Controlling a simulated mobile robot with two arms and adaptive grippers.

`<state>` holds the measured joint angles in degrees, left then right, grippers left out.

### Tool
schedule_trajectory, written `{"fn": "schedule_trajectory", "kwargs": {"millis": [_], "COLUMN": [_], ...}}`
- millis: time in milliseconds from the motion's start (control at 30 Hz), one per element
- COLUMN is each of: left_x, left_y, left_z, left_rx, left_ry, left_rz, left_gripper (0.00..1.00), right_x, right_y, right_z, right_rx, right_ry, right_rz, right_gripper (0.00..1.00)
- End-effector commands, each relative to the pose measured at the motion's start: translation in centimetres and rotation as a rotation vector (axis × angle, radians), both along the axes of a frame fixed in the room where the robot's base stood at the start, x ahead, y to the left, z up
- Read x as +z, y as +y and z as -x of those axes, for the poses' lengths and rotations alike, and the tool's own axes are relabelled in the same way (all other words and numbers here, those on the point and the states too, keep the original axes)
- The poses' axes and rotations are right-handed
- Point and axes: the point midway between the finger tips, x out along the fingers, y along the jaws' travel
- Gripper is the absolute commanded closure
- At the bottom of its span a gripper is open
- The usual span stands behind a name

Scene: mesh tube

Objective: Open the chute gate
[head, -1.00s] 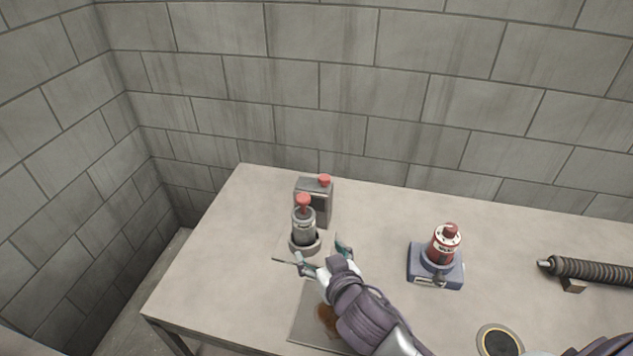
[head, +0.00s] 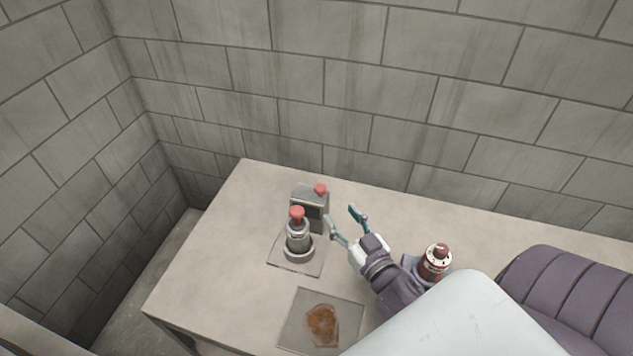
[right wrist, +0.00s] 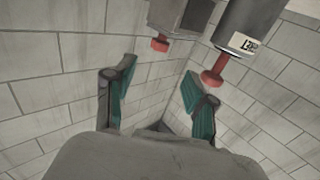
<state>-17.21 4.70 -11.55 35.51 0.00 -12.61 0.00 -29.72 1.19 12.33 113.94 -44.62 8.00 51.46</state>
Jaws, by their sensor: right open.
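A small grey box with a red knob (head: 309,203) stands at the back left of the table. A grey cylinder with a red T-shaped top (head: 297,235) stands upright in a round collar on a square plate, in front of the box. Which of them carries the chute gate I cannot tell. My right gripper (head: 344,217) is open and empty, just right of both and apart from them. In the right wrist view its teal fingers (right wrist: 157,93) are spread, with the box (right wrist: 178,17) and the cylinder (right wrist: 243,30) at the top. My left gripper is not in view.
A red canister (head: 434,262) on a blue base stands right of my gripper, partly hidden by my arm. A square plate with a brown patch (head: 322,324) lies nearer the front. The table (head: 215,255) is clear at the left; block walls stand behind and left.

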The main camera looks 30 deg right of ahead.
Motion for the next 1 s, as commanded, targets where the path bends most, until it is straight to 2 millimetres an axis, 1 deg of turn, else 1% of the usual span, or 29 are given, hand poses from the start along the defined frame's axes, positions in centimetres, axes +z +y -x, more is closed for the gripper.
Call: {"fn": "schedule_trajectory", "kwargs": {"millis": [33,167,300,433,600,933,1000], "left_x": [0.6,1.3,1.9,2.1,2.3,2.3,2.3], "left_y": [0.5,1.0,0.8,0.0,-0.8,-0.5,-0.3], "left_z": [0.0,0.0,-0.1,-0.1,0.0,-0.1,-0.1], "left_rx": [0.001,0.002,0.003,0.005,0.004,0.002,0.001], "left_ry": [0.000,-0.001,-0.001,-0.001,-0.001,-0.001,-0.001], "left_rz": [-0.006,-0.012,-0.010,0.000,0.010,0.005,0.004], "left_gripper": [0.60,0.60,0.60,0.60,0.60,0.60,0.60], "right_x": [0.5,0.4,0.4,0.2,0.1,0.1,0.1], "right_y": [-0.1,-0.3,-0.5,-0.7,-0.8,-0.8,-0.8], "right_z": [-1.3,-4.2,-7.0,-8.9,-10.2,-10.5,-10.5], "right_rx": [0.001,0.001,0.000,0.000,0.000,0.001,0.000], "right_ry": [-0.004,-0.003,-0.002,-0.002,0.000,0.000,0.000], "right_rz": [0.002,0.000,-0.001,0.000,-0.001,0.000,0.000], "right_gripper": [0.45,0.45,0.45,0.45,0.45,0.45,0.56]}}
